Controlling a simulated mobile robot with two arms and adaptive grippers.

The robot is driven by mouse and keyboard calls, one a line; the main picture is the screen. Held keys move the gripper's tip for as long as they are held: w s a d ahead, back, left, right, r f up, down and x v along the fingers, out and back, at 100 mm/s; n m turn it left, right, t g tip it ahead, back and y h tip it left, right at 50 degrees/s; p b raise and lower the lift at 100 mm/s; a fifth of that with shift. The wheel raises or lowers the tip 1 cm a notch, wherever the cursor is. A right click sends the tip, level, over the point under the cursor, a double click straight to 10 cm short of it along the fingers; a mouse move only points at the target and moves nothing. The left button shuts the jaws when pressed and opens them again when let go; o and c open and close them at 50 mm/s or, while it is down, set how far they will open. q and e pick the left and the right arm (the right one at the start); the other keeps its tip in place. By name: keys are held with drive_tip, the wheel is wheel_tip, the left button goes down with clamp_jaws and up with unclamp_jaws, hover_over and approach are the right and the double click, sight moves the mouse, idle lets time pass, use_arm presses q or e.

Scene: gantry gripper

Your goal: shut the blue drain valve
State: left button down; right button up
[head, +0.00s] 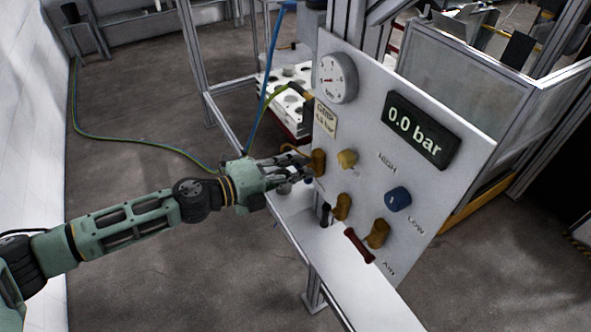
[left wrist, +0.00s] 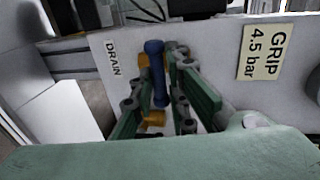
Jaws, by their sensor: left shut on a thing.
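The blue drain valve handle (left wrist: 155,72) shows in the left wrist view beside the DRAIN label (left wrist: 114,58). It stands nearly upright in that picture, with brass valve parts (left wrist: 152,119) showing behind and below it. My left gripper (left wrist: 158,74) has its fingers on both sides of the handle and is shut on it. In the head view my left gripper (head: 302,168) reaches the left edge of the panel, by a brass fitting (head: 318,161). The blue handle is hidden there behind the fingers. My right gripper is not in view.
A GRIP 4.5 bar label (left wrist: 261,52) is nearby. A white ledge (head: 335,262) runs below.

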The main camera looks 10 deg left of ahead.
use_arm(q)
drive_tip(key=shift+s+f, duration=0.2)
drive_tip(key=shift+f, duration=0.2)
drive_tip(key=c, duration=1.8)
unclamp_jaws()
drive_tip(key=shift+w+r, duration=0.1)
drive_tip(key=shift+r, duration=0.05)
drive_tip(key=v, duration=1.2)
